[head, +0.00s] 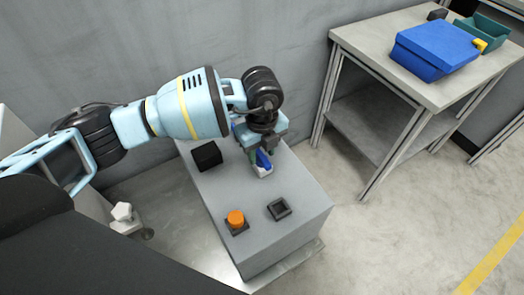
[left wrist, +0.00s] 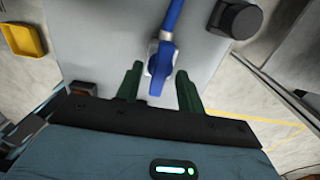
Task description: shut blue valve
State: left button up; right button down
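The blue valve (head: 263,158) sits on the top of a grey box, partly hidden under my left gripper in the head view. In the left wrist view the blue valve (left wrist: 161,62) shows as a blue lever running up the picture from a wider blue hub. My left gripper (left wrist: 160,90) is open, with its two dark green fingers apart on either side of the hub. I see a gap on both sides and cannot tell whether either finger touches. My right gripper is in neither view.
A wall stands close behind. To the right, a table (head: 385,62) holds a blue box (head: 434,48) and a teal bin (head: 482,32). Floor between is clear.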

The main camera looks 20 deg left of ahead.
pick_arm(q)
jog(key=shift+f, duration=0.2)
grip_shut()
